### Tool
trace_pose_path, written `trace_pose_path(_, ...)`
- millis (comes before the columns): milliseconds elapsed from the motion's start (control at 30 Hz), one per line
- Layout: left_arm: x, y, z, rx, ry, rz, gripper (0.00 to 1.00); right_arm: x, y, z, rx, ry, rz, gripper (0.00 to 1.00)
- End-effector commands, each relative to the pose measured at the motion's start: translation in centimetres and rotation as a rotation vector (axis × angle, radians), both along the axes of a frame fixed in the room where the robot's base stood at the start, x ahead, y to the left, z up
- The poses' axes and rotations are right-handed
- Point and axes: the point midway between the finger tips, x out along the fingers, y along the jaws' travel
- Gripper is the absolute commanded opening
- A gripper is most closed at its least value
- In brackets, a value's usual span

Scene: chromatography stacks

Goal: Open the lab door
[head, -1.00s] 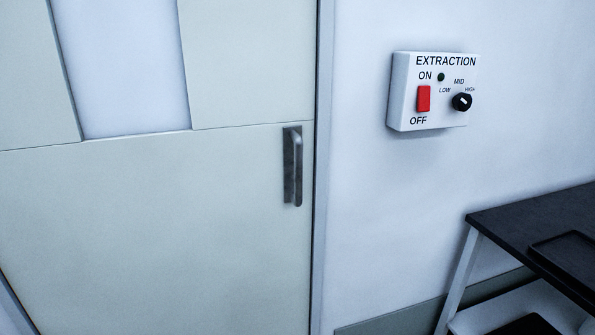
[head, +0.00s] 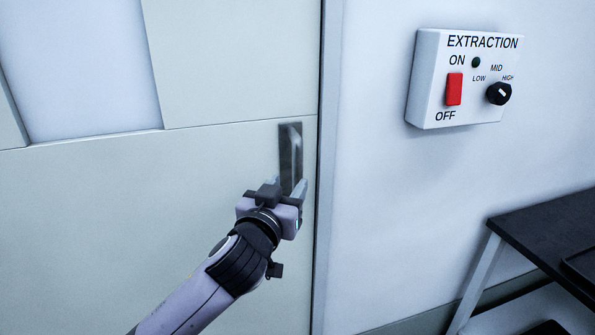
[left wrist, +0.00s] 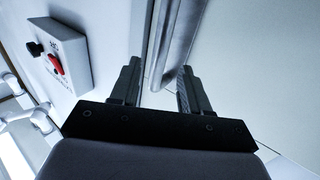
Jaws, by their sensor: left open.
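The lab door (head: 180,210) is a pale panel with a tall window, and it looks shut against its frame. Its grey upright handle (head: 291,145) is near the right edge. My left gripper (head: 288,183) is open at the lower part of the handle, and the gripper hides the handle's bottom end. In the left wrist view, the handle bar (left wrist: 176,45) runs down between the two open fingers of the left gripper (left wrist: 159,72). I cannot tell whether either finger touches it. My right gripper is not in view.
A white extraction control box (head: 430,85) with a red switch and black knob is on the wall right of the door. A dark-topped table (head: 545,225) with a tray stands at the lower right.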

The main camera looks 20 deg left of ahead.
Motion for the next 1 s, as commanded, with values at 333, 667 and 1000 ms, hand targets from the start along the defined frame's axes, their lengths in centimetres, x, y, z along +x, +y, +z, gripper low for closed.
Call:
trace_pose_path(333,3.6,0.1,0.2,0.002,-0.002,0.003,0.46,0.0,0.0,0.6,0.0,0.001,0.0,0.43)
trace_pose_path(667,6.6,0.0,0.1,0.0,-0.001,0.001,0.46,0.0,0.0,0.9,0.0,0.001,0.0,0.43)
trace_pose_path(1000,7.0,0.0,0.1,0.0,-0.001,0.001,0.46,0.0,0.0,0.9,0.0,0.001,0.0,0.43)
